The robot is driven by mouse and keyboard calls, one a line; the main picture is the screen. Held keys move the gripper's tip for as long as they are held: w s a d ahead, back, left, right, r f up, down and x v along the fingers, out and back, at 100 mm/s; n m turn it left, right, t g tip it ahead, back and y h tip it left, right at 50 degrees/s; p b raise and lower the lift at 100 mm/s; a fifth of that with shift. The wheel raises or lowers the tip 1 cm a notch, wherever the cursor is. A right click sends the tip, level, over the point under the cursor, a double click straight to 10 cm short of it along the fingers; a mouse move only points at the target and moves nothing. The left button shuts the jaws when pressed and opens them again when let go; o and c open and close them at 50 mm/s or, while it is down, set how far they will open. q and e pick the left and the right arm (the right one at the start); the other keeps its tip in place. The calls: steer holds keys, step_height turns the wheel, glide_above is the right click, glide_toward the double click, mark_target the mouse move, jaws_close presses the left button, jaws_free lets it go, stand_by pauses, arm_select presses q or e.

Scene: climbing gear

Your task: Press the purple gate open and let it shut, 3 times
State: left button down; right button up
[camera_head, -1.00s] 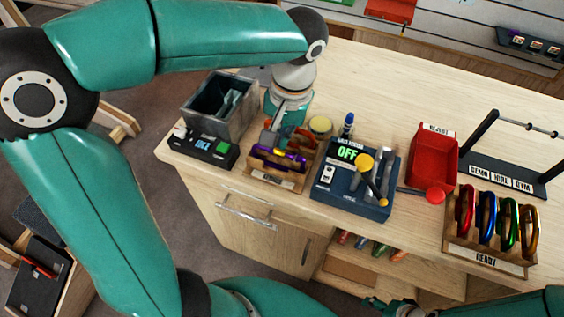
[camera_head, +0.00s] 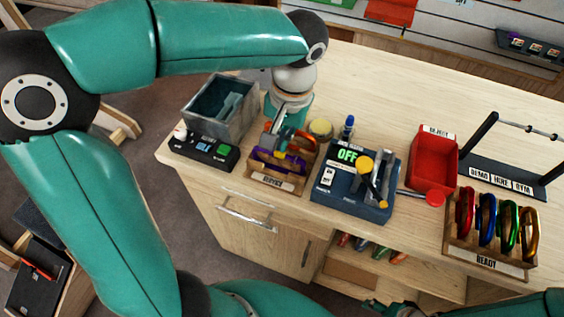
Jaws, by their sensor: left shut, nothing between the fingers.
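The purple carabiner (camera_head: 268,160) lies in the wooden service rack (camera_head: 272,182), left of centre on the bench. Orange and other coloured pieces lie close behind it. My left gripper (camera_head: 278,128) comes down from behind over the rack, near the purple carabiner; it is shut and empty. Its fingertips are small and partly lost among the coloured pieces, so I cannot tell whether they touch the purple gate or whether the gate is open.
A grey bin (camera_head: 222,108) and black button box (camera_head: 203,150) stand left of the rack. The blue tester (camera_head: 350,203) reading OFF is to its right. Further right are the red reject tray (camera_head: 432,160) and the ready rack (camera_head: 488,262) with several carabiners.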

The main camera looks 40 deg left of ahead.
arm_select(q)
steer(key=shift+f, duration=0.2)
stand_by(0.5)
steer(key=shift+f+b, duration=1.3)
steer(key=shift+f, duration=0.15)
step_height(320, 180, up, 7)
steer(key=p, duration=0.6)
steer(key=shift+r, duration=0.15)
step_height(320, 180, up, 3)
steer(key=h+p, duration=0.1)
steer(key=p, duration=0.1)
steer(key=b, duration=0.5)
glide_above(281, 153)
step_height(281, 153, down, 5)
steer(key=shift+f, duration=0.2)
steer(key=shift+w+f+b, duration=0.1)
steer(key=shift+f+b, duration=0.5)
steer(key=shift+f, duration=0.25)
